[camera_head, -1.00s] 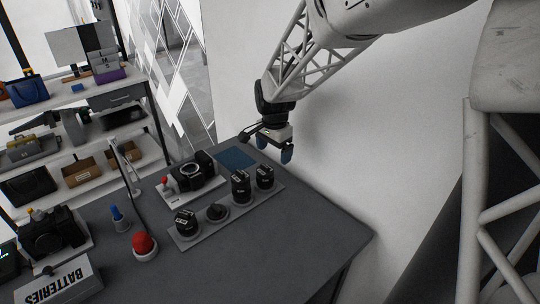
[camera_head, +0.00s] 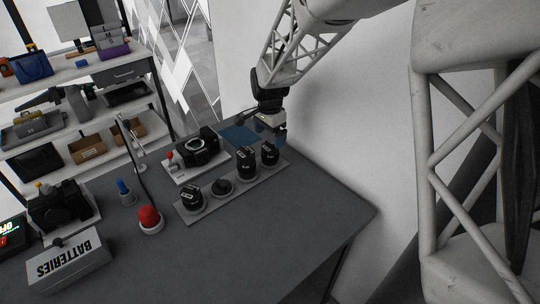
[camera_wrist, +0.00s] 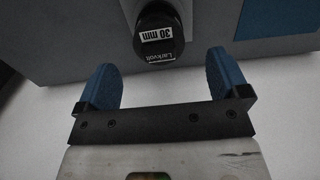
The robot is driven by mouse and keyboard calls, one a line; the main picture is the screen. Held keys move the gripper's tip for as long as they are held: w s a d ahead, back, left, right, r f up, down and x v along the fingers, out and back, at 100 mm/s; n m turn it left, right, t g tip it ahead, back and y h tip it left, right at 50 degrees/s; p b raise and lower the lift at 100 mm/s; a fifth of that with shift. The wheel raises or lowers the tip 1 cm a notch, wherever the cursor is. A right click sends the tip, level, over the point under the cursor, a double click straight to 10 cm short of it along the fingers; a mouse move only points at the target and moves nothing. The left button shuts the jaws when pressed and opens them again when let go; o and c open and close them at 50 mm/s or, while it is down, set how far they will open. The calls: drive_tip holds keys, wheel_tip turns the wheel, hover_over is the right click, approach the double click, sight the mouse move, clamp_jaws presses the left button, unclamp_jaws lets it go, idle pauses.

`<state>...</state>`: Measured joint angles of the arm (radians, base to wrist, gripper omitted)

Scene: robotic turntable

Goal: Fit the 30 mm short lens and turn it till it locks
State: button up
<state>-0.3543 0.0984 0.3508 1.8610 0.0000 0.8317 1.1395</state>
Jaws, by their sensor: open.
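The short black lens labelled "30 mm" and "Larkvolt" (camera_wrist: 158,38) shows at the top of the wrist view, just beyond my finger gap. It seems to be the right-end lens (camera_head: 270,155) on the grey lens tray (camera_head: 233,199), though its label is unreadable there. My gripper (camera_head: 271,132) hangs behind and above that end of the tray. Its blue fingers (camera_wrist: 163,76) are apart with nothing between them. The camera body (camera_head: 200,148) lies on a pale stand left of the tray, its round mount open and facing out.
Other black lenses (camera_head: 193,200) and a low dark round piece (camera_head: 222,187) share the tray. A blue mat (camera_head: 238,134) lies behind it. A red dome button (camera_head: 150,217) and a batteries box (camera_head: 70,265) stand left. The table's front right is clear.

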sight(270, 142)
drive_tip(key=shift+f, duration=0.3)
drive_tip(key=shift+f, duration=2.65)
drive_tip(key=c, duration=1.2)
drive_tip(key=shift+r, duration=0.2)
